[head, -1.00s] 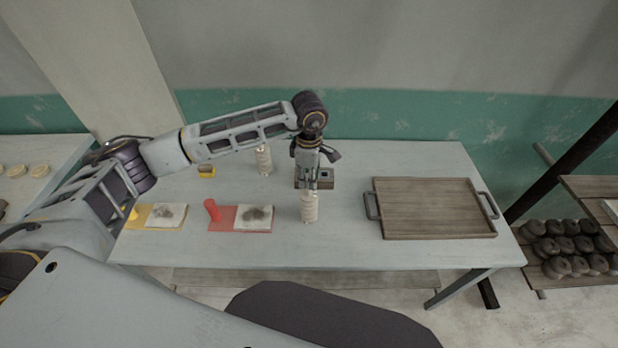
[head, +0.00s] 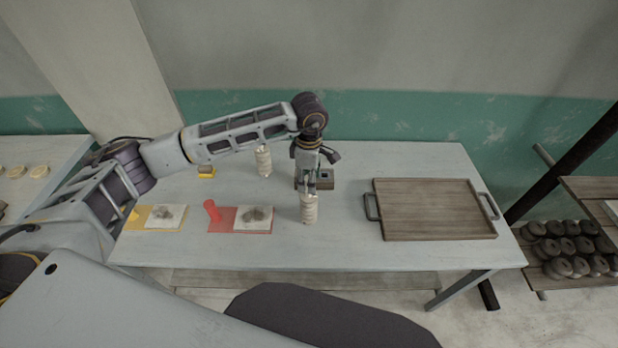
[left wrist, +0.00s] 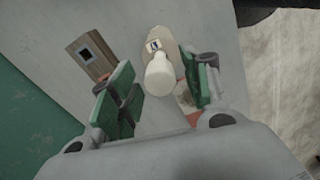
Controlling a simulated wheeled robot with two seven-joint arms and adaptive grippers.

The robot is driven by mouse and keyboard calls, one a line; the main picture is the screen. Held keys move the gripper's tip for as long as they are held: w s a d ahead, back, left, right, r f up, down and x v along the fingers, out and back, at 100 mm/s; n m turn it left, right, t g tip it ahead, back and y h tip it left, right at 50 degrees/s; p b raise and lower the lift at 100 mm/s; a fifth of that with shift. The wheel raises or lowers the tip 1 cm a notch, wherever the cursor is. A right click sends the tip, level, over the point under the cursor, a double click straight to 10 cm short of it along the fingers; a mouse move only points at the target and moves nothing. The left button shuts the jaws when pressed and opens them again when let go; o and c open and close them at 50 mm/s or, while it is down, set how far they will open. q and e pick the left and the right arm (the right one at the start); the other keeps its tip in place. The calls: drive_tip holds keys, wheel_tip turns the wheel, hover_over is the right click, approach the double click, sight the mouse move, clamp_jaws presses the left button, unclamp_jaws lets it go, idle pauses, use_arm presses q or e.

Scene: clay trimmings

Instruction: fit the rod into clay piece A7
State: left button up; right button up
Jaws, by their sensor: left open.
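A cream, ridged, bottle-like piece (head: 309,211) stands upright near the table's front middle. In the left wrist view it (left wrist: 160,76) shows a pale rounded top and a small dark-marked label I cannot read. My left gripper (head: 308,189) is open just above it; in the left wrist view the green-padded fingers (left wrist: 160,88) are on either side of its top, with gaps. A second cream ridged piece (head: 264,161) stands farther back to the left. A brown block (head: 326,179) with a square hole sits behind the gripper; it also shows in the left wrist view (left wrist: 84,59). I cannot tell which piece is A7.
A wooden tray (head: 430,225) with handles lies on the right of the table. A red mat (head: 224,224) with a red peg (head: 211,209) and a yellow mat (head: 141,218) lie left. A small yellow item (head: 206,172) is behind them. Table space between gripper and tray is clear.

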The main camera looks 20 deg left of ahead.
use_arm(q)
drive_tip(key=shift+r, duration=0.1)
drive_tip(key=shift+r, duration=0.15)
wheel_tip(320, 180, up, 12)
drive_tip(key=b, duration=0.2)
drive_tip(key=shift+b, duration=0.3)
idle(0.7)
